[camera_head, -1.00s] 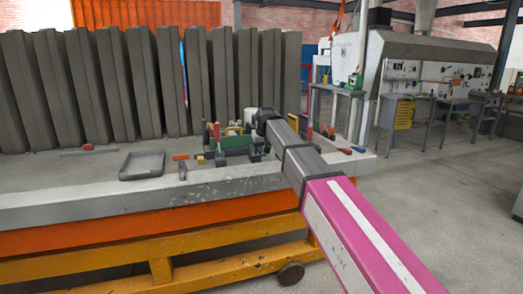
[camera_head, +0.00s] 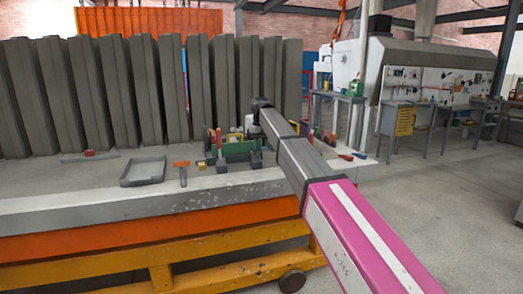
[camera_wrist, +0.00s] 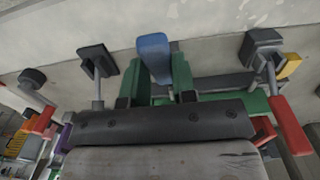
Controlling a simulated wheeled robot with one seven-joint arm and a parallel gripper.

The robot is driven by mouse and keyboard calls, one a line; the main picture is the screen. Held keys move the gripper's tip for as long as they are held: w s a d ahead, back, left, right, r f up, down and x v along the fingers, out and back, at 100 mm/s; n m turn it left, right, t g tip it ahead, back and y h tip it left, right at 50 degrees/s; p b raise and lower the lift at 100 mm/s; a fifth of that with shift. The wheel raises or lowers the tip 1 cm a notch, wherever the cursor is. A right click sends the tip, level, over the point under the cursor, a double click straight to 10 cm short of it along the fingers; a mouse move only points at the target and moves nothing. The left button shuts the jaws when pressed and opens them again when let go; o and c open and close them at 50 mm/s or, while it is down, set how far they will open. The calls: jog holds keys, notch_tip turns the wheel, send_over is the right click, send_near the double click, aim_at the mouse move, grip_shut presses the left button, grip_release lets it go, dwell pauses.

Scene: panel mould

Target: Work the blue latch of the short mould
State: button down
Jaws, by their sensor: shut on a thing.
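The short mould (camera_head: 238,148) shows in the head view as a low green frame on the table, partly behind my arm. In the wrist view its green edge (camera_wrist: 255,102) runs behind the dark bar of my gripper. The blue latch (camera_wrist: 154,55) stands upright at the middle of the wrist view. My gripper (camera_wrist: 160,78) has its fingers on either side of the latch's lower part and is shut on it. The lower end of the latch is hidden. In the head view my gripper's fingers are hidden behind my arm.
Dark clamps (camera_wrist: 97,62) stand left and right of the latch, with a red handle (camera_wrist: 290,125) close on the right. A shallow tray (camera_head: 143,181) and an orange-headed tool (camera_head: 181,164) lie left of the mould. Tall grey panels (camera_head: 120,95) stand behind.

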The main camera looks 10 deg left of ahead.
jog(key=c, duration=0.9)
grip_release()
jog(key=shift+r, duration=0.1)
